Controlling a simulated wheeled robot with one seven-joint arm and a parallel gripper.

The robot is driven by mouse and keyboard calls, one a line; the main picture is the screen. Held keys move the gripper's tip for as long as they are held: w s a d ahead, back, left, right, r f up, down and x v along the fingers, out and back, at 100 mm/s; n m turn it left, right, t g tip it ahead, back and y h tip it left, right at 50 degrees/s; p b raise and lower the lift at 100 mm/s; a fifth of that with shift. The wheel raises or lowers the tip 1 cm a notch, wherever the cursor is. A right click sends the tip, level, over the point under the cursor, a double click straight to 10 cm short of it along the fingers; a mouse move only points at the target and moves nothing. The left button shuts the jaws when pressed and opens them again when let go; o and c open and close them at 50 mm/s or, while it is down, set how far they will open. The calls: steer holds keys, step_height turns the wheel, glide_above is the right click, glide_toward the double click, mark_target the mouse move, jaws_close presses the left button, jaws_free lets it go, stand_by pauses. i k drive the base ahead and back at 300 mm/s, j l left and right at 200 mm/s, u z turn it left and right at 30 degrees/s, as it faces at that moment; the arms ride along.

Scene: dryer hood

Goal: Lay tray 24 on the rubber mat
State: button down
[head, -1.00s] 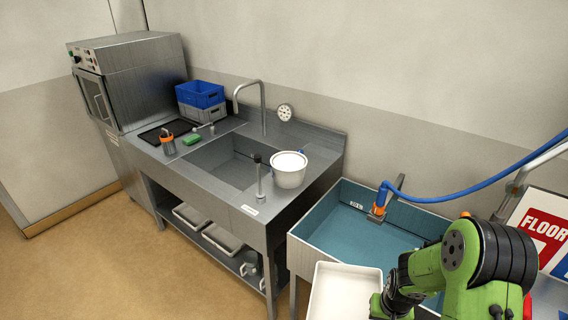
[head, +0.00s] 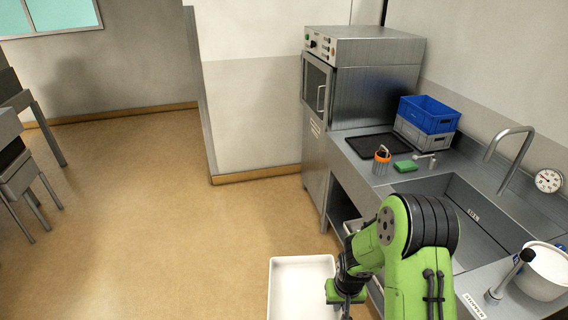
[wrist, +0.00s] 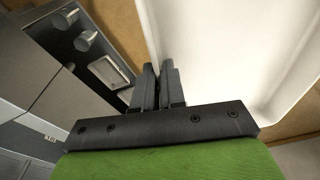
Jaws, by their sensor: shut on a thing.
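A white tray (head: 302,288) is held in front of me over the floor, by its right edge. It also fills the upper right of the wrist view (wrist: 225,45). No number is readable on it. My gripper (wrist: 157,82) is shut on the tray's edge; in the head view my gripper (head: 343,297) is partly hidden by my arm. A black mat (head: 378,146), seemingly the rubber mat, lies on the steel counter between the dryer hood and the sink, ahead and above the tray in the picture. Its surface looks bare.
The steel hood machine (head: 360,80) stands left of the mat. Behind the mat are stacked blue (head: 428,114) and grey crates (head: 424,138).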

mark_target(379, 144)
steer(key=i+j+u, duration=0.2)
steer(key=i, duration=0.7)
steer(key=i+j+u, duration=0.2)
steer(key=i, duration=0.7)
steer(key=l, duration=0.1)
